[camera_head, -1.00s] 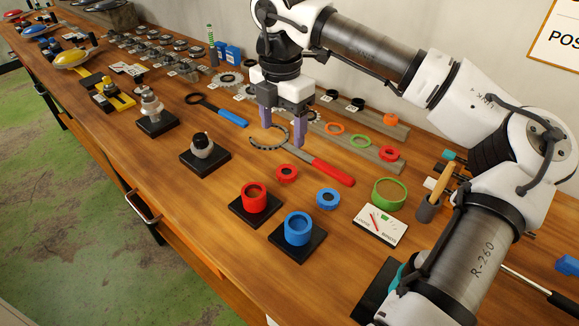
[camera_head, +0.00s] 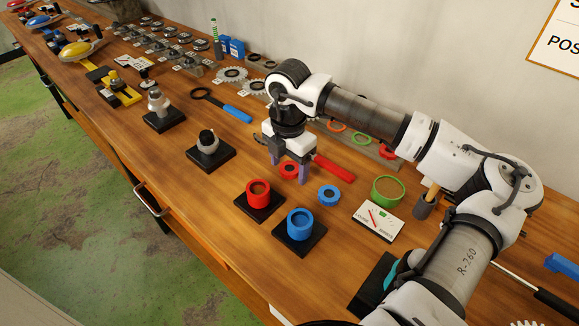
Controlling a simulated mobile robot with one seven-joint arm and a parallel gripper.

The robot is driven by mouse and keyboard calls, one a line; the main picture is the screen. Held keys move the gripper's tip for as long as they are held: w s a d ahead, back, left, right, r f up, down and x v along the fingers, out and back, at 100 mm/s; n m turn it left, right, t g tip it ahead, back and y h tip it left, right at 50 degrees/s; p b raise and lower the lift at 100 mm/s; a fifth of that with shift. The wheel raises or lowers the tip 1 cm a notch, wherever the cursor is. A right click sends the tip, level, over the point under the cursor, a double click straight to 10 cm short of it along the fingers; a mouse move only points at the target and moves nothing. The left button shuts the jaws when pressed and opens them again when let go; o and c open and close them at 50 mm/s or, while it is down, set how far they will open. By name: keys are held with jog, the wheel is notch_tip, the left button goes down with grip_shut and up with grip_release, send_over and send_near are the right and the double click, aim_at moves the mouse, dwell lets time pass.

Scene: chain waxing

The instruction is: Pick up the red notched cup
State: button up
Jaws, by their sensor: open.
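A small red ring-shaped cup (camera_head: 289,170) with what look like notches on its rim lies on the wooden bench. My gripper (camera_head: 289,174) is open, its purple fingers pointing down. In the picture the fingers are to either side of the red cup, which shows between them. I cannot tell how far above the bench the fingertips are. No hold on the cup shows.
A taller red cup (camera_head: 258,194) and a blue cup (camera_head: 299,226) stand on black bases in front. A blue notched ring (camera_head: 328,196) lies just right. A red-handled tool (camera_head: 334,170) lies behind, partly hidden by my gripper. A green ring (camera_head: 388,191) is farther right.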

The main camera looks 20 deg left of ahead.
jog(key=c, duration=1.1)
